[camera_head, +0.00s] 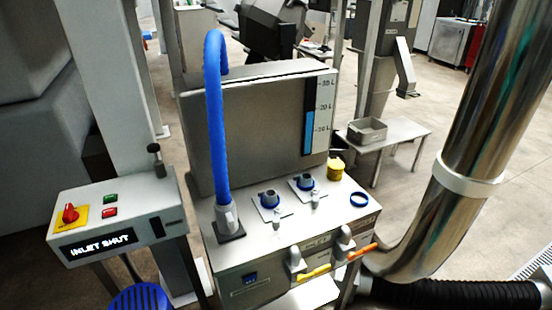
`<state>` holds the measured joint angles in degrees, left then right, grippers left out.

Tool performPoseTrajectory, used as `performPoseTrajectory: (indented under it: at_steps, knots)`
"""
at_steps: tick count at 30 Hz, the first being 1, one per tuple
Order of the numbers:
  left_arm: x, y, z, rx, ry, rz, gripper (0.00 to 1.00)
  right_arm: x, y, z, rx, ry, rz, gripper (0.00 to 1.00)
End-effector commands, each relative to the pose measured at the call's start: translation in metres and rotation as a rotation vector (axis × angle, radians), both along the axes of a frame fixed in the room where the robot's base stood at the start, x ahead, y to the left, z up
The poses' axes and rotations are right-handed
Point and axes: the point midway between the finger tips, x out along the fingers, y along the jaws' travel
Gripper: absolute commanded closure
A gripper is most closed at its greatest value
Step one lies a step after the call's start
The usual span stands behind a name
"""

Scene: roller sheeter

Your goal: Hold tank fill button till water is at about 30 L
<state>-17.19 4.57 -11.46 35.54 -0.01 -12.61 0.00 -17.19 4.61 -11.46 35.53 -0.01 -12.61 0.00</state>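A steel tank (262,130) stands in the middle, with a blue hose (214,120) rising from its base and bending over its top. A level gauge (308,131) at its right edge shows a blue column reaching about the middle mark. Neither gripper shows.
A shiny pipe (480,120) and black hose (450,294) occupy the right. A side table (400,137) stands behind.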

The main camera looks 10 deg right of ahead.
Motion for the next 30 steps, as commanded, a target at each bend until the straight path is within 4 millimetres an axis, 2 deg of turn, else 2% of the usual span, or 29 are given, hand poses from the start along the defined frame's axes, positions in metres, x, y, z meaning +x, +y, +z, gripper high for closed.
performPoseTrajectory:
  at_steps: [1,9,12,30]
  knots:
    - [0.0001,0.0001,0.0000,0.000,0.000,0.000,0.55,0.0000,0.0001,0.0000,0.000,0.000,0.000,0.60]
    - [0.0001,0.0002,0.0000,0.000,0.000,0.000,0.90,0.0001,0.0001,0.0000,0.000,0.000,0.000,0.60]
    - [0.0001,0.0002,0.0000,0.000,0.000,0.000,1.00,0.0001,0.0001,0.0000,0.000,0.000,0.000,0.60]
    - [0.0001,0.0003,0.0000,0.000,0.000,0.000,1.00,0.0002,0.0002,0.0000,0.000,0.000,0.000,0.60]
